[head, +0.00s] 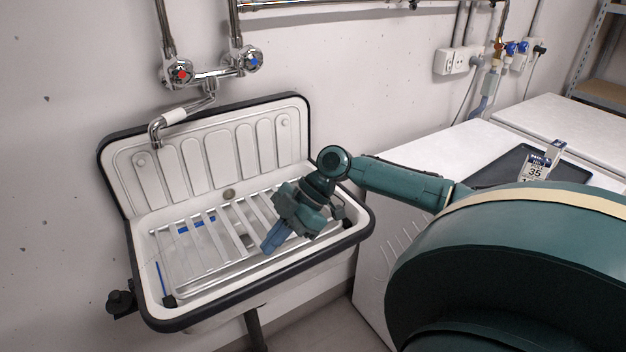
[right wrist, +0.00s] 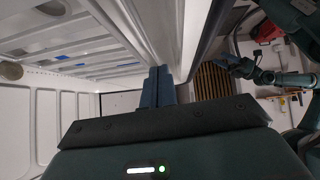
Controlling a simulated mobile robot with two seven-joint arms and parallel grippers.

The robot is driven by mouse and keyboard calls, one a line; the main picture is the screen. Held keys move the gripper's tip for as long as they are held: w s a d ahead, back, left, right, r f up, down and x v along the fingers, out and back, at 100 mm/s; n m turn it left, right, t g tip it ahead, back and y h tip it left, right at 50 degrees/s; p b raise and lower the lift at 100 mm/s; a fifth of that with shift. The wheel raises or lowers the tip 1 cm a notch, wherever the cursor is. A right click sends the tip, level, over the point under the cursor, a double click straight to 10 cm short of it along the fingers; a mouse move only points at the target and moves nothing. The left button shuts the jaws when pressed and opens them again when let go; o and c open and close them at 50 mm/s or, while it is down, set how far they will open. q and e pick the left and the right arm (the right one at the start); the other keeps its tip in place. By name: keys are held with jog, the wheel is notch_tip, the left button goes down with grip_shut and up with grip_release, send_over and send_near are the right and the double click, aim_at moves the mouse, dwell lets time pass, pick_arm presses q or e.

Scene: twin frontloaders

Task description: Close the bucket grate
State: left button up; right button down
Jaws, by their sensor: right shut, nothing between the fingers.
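A white wall sink (head: 222,152) with a black rim stands against the wall. Its slatted bucket grate (head: 184,236) lies roughly level across the basin; I cannot tell if it rests fully on its supports. My right gripper (head: 269,243) reaches over the right front part of the grate, its blue fingers together and empty, pointing down towards the front. It hides some slats. In the right wrist view the shut fingers (right wrist: 158,86) show close to the slats (right wrist: 85,40); contact is unclear. A small teal arm there, apparently mine, ends in a gripper (right wrist: 228,62) too small to read.
A tap (head: 160,128) with red and blue knobs hangs over the sink's back left. White machines (head: 465,150) stand to the right, with a dark tray (head: 505,165) and a small carton (head: 536,167) on top. Space in front of the sink is open.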

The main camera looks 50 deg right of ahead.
pick_arm(q)
jog(key=shift+w+a+f+b, duration=0.1)
jog(key=shift+w+a+b, duration=0.1)
jog(key=shift+b, duration=0.7)
pick_arm(e)
jog(key=v, duration=1)
jog(key=shift+s, duration=0.4)
pick_arm(q)
jog(key=shift+d, duration=0.1)
pick_arm(e)
jog(key=shift+a, duration=0.1)
pick_arm(q)
jog(key=shift+s, duration=0.1)
